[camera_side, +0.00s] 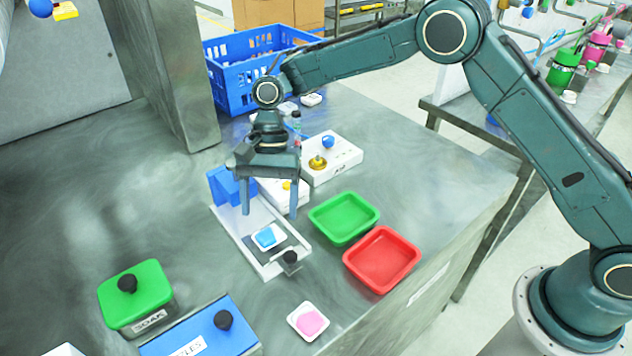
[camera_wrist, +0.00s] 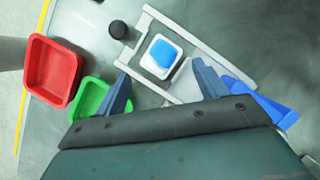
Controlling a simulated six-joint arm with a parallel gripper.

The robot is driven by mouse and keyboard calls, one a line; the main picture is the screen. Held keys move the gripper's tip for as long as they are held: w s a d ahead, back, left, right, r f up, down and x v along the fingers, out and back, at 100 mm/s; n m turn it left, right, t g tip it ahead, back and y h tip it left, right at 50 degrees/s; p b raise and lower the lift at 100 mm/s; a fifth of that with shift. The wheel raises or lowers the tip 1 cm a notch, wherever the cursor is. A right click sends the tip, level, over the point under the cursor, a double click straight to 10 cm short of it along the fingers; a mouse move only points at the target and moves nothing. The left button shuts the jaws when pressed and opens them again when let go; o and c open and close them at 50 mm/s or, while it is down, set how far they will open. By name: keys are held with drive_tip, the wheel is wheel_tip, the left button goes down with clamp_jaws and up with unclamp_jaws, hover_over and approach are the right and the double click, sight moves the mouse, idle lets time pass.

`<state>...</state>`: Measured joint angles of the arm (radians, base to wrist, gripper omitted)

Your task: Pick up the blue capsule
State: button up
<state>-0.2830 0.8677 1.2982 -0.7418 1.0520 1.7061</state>
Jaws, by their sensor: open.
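The blue capsule (camera_side: 267,237) lies in a small white dish (camera_side: 278,243) inside a pale frame (camera_side: 235,232) on the metal table. In the wrist view the blue capsule (camera_wrist: 163,53) shows on the white dish (camera_wrist: 149,64), ahead of the jaws and roughly between their lines. My gripper (camera_side: 269,212) is open and empty, pointing down above the frame. Its two fingers also show in the wrist view (camera_wrist: 163,88), spread apart. The fingertips are apart from the capsule.
A green tray (camera_side: 343,234) and a red tray (camera_side: 382,284) stand right of the frame. A black knob (camera_side: 290,257) stands at its front corner, and a blue block (camera_side: 222,186) at its back. A pink piece (camera_side: 311,321) sits in another dish near the front. A green SOAK box (camera_side: 135,305) is left.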

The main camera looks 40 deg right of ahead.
sight(269, 232)
drive_tip(key=shift+x, duration=2.45)
drive_tip(key=shift+a, duration=0.1)
drive_tip(key=c, duration=1.1)
drive_tip(key=shift+r, duration=5.05)
